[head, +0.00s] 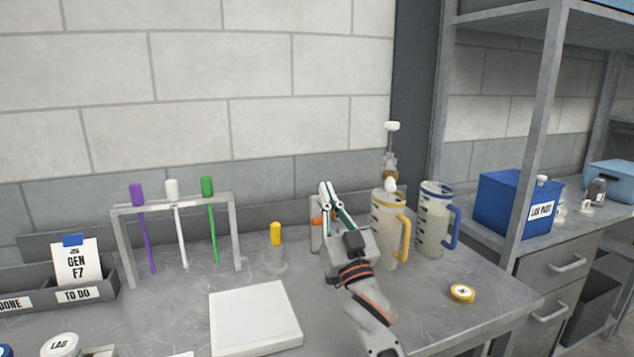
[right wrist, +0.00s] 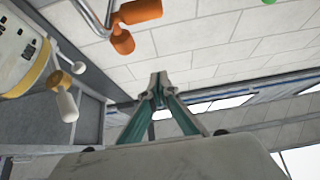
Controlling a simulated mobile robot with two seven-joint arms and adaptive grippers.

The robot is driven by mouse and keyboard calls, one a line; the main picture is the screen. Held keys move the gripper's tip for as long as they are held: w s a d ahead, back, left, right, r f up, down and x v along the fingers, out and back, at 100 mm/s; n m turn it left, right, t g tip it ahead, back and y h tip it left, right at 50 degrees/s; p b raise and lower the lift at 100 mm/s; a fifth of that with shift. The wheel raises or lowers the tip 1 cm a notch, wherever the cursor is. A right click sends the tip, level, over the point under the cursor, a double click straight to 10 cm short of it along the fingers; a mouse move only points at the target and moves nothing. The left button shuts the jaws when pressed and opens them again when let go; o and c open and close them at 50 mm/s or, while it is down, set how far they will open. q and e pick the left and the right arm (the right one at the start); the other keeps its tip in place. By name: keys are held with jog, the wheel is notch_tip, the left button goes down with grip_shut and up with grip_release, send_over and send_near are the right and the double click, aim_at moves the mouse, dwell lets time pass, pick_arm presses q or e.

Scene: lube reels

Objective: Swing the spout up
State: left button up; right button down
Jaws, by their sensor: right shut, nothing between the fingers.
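A clear measuring jug with a yellow rim and handle (head: 388,240) stands on the bench. A tan fitting with a white cap (head: 391,127) rises at its back, and a white knob (head: 390,185) shows at its rim. I cannot tell for sure which part is the spout. In the right wrist view the yellow-rimmed jug (right wrist: 18,50) is at the left edge, with a tan and white fitting (right wrist: 62,95) beside it. My right gripper (head: 324,186) points upward left of the jug, apart from it. Its fingertips (right wrist: 158,82) are together and empty. My left gripper is out of view.
A blue-handled jug (head: 433,232) stands close on the right. Orange handles (right wrist: 124,40) on a bent rod are near my right gripper. A yellow-capped bottle (head: 276,236), a rack (head: 236,240) and a white pad (head: 255,318) lie left. A yellow disc (head: 462,293) lies right.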

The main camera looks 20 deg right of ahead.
jog(key=w, duration=0.6)
jog(key=shift+w+r+b, duration=0.3)
jog(key=shift+r+b, duration=0.1)
jog(key=shift+r, duration=0.05)
jog(key=shift+s+a+f, duration=0.1)
dwell(1.0)
